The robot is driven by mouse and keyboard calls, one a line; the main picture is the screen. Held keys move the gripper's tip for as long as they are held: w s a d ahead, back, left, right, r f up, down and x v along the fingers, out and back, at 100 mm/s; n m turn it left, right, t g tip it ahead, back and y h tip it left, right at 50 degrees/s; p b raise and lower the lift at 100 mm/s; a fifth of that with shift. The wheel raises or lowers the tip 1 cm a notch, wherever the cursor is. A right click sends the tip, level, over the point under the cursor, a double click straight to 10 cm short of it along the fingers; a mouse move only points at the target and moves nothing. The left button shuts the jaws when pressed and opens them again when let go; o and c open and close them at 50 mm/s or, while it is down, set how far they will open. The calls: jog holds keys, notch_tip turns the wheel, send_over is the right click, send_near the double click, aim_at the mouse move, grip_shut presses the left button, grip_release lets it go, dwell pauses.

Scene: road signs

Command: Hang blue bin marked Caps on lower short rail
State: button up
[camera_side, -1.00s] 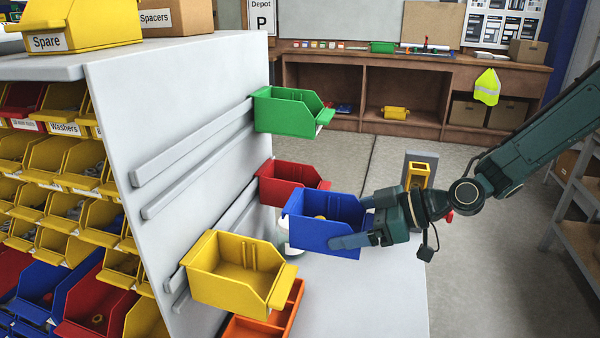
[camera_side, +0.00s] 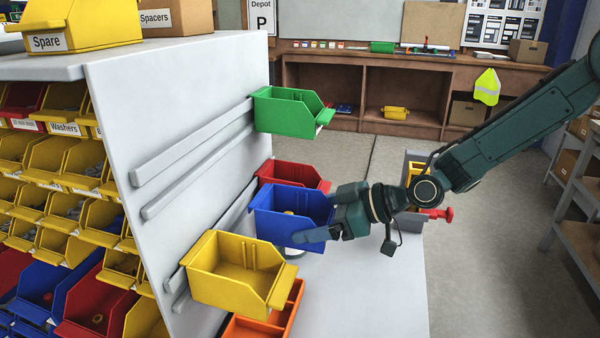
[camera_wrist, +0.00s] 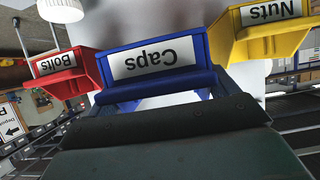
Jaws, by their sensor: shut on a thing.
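The blue bin (camera_side: 290,216) is held upright in my gripper (camera_side: 325,215), which is shut on its front end. Its Caps label (camera_wrist: 152,62) shows upside down in the wrist view. The bin is between the red bin (camera_side: 290,174) behind it and the yellow bin (camera_side: 235,272) in front, close to the lower rails (camera_side: 232,212) on the white panel. Whether its back touches a rail is hidden. In the wrist view the red bin reads Bolts (camera_wrist: 56,66) and the yellow bin reads Nuts (camera_wrist: 270,14).
A green bin (camera_side: 290,112) hangs on the upper rails (camera_side: 192,145). An orange container (camera_side: 270,318) stands below the yellow bin. The grey worktop (camera_side: 370,290) is clear at its front right. The red and yellow bins leave little side room.

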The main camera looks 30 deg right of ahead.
jog(key=shift+w+a, duration=1.9)
jog(key=shift+f, duration=1)
dwell(0.5)
dwell(0.4)
jog(key=o, duration=0.9)
jog(key=v, duration=1.3)
jog(key=shift+s+d+r, duration=0.2)
jog(key=shift+s+d, duration=0.05)
